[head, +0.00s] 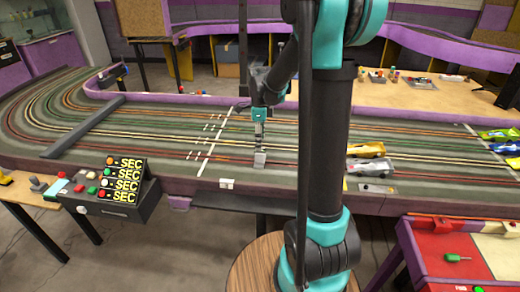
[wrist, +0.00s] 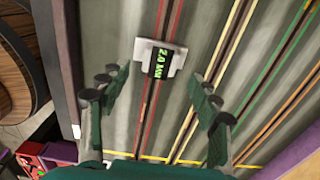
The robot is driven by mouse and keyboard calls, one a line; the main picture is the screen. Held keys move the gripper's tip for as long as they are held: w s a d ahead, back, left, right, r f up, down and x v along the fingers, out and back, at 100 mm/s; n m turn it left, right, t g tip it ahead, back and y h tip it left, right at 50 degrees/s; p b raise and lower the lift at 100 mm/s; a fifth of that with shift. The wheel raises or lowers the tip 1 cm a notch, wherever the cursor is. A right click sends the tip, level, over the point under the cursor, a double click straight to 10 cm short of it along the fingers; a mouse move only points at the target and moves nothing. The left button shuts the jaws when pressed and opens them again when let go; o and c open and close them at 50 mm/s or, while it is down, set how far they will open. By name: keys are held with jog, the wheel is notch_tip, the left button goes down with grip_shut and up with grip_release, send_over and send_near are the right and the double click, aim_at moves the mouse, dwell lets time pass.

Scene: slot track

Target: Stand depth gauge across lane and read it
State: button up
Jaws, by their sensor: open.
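The depth gauge (wrist: 160,60) is a small light-grey block with a dark display and green digits. In the wrist view it sits across the red-lined lane (wrist: 152,110). The display appears to read 2.0, with unit letters too small to be sure of. In the head view the gauge (head: 260,159) is on the track near its front edge, below my gripper (head: 259,138). My gripper is open. In the wrist view its fingers (wrist: 160,82) are spread to either side of the gauge, with gaps between them and it. Any contact under the gauge is hidden.
Yellow and silver cars (head: 370,165) stand on the track to the right, with more at the far right. A dark bar (head: 85,127) crosses the lanes at left. A lap-timer box (head: 122,190) stands at the front. A red-and-cream tray (head: 440,235) is at lower right.

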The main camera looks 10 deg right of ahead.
notch_tip(320, 180, up, 5)
jog(key=s+d+f+n+t, duration=0.1)
jog(key=s+f+n, duration=0.2)
jog(key=s+n, duration=0.4)
jog(key=s+d+f+n+t, duration=0.1)
jog(key=s+f+n, duration=0.2)
jog(key=s+n, duration=0.4)
jog(key=s+d+f+n+t, duration=0.2)
jog(key=s+f+n, duration=0.1)
jog(key=s+n, duration=0.4)
jog(key=shift+s+f+n, duration=0.3)
jog(key=shift+s+f, duration=0.05)
jog(key=shift+s, duration=0.15)
